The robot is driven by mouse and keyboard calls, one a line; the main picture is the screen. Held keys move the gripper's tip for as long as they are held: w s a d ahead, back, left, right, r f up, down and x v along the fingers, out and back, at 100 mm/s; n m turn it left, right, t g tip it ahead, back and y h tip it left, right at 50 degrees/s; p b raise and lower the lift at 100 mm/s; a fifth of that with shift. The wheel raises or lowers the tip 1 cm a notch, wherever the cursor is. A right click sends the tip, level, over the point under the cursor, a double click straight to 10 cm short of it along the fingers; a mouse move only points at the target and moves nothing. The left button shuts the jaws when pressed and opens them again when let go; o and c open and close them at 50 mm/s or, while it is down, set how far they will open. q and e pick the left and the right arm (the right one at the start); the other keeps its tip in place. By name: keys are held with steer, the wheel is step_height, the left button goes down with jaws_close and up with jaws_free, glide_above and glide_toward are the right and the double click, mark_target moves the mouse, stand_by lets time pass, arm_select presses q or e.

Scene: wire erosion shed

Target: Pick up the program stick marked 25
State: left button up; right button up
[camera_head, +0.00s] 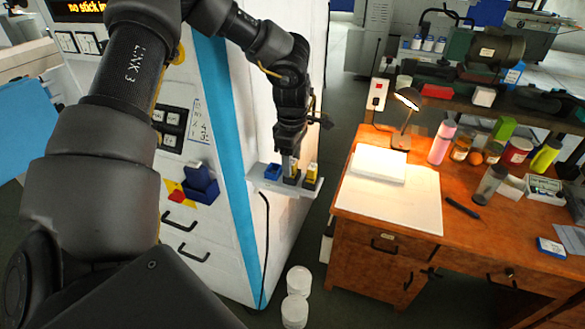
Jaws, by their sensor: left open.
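A small grey shelf (303,191) on the side of the white machine holds small blocks that look like program sticks in holders. A blue holder (273,172) is at the left and a yellow stick (311,170) stands upright at the right. Between them, my left gripper (291,170) points down over another stick that is partly hidden by the fingers. The gripper is open; I cannot tell whether the fingers touch that stick. The number 25 is too small to read on any of them. My right gripper is out of view.
The machine's display (80,7) reads "no stick in", cut off by my arm. A blue box (201,184) hangs on the machine's front. A wooden desk (375,225) with a lamp (405,115) and bottles stands right of the shelf. White tubs (295,300) stand on the floor below.

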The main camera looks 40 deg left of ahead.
arm_select(q)
steer(key=shift+s+d, duration=0.1)
steer(key=shift+c, duration=0.7)
steer(key=c, duration=0.9)
steer(key=shift+r+b, duration=0.3)
steer(key=shift+r, duration=0.25)
step_height(320, 180, up, 8)
steer(key=shift+f+b, duration=0.1)
steer(key=shift+b, duration=0.7)
steer(key=shift+r, duration=0.6)
